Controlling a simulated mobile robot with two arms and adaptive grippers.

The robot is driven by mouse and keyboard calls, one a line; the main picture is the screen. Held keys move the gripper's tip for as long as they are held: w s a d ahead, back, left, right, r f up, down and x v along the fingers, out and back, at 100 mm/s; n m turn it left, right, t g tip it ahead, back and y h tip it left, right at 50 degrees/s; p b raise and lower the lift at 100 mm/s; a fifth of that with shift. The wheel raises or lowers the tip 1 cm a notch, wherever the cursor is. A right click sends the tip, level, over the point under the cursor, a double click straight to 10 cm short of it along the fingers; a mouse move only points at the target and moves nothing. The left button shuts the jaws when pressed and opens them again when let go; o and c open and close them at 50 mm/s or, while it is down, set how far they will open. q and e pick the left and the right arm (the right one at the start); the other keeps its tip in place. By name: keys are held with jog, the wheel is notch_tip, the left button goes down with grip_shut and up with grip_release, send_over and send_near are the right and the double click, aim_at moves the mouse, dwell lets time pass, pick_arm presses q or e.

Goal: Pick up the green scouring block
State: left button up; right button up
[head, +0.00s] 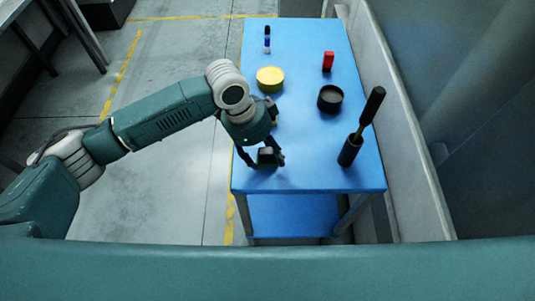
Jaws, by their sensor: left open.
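The green scouring block (266,156) sits near the front left of the blue table top, small and dark in the head view. My left gripper (264,160) is over it from above, with its open fingers on either side of the block. The gripper body hides part of the block, and I cannot tell whether the fingers touch it. My right gripper is not in view.
On the blue table (300,170) stand a yellow round tin (270,76), a black round container (330,99), a red item (328,61), a small blue and black item (267,42) and a dark holder (350,151) with a black-handled tool (372,105). A wall runs along the right.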

aim_at(266, 153)
pick_arm(q)
jog(key=c, duration=1.1)
jog(key=shift+c, duration=0.2)
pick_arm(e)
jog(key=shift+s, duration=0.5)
pick_arm(q)
jog(key=shift+r, duration=0.2)
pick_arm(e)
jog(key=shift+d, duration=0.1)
pick_arm(q)
notch_tip(266, 153, up, 20)
jog(key=b, duration=0.2)
jog(key=shift+b, duration=0.4)
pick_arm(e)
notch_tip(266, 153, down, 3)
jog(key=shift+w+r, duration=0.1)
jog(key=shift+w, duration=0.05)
pick_arm(q)
jog(key=shift+f, duration=0.15)
